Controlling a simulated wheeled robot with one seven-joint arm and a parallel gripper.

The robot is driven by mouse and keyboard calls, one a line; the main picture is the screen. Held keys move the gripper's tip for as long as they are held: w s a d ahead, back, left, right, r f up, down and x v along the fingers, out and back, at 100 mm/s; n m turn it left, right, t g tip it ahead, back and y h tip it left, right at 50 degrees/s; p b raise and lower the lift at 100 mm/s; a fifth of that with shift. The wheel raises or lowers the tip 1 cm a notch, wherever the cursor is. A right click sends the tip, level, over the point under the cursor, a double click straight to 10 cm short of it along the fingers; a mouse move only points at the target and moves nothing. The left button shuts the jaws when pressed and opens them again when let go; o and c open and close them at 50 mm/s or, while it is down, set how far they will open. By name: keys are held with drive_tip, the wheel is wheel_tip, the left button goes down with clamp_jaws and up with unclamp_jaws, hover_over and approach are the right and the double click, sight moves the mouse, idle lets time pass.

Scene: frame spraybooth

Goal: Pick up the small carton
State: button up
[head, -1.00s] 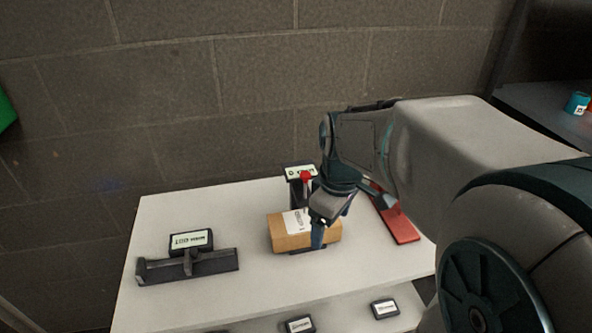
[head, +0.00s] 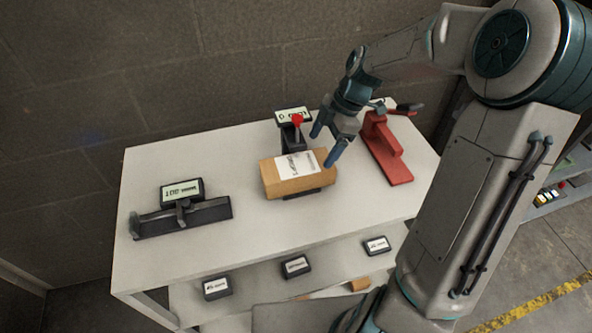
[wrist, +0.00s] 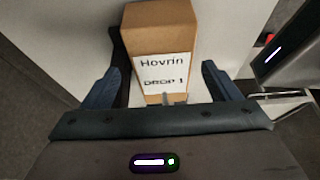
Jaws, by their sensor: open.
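The small carton (head: 283,184) is a brown box with a white label on top. It sits on a dark stand in the middle of the white table. In the wrist view the carton (wrist: 152,24) lies ahead between the fingers, and its label reads "Hovrin DROP 1". My gripper (head: 326,143) is open and empty, above and beside the carton's right end in the head view. Its two blue fingers (wrist: 161,88) are spread to either side of the carton's near end in the wrist view. I cannot tell whether they touch it.
A device with a red knob (head: 297,119) stands just behind the carton. A red tool (head: 391,152) lies to the right. A dark gauge fixture (head: 182,215) with a display is at the left. The white table (head: 265,235) is clear in front.

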sight(315, 161)
drive_tip(key=x, duration=0.5)
drive_tip(key=p+x, duration=0.1)
drive_tip(key=x, duration=0.2)
drive_tip(key=shift+s+d+f, duration=0.15)
drive_tip(key=shift+d+f, duration=0.05)
drive_tip(key=shift+f, duration=0.25)
drive_tip(key=c, duration=0.9)
drive_tip(key=shift+c, duration=0.2)
drive_tip(key=shift+r+p, duration=0.35)
drive_tip(key=shift+p, duration=0.05)
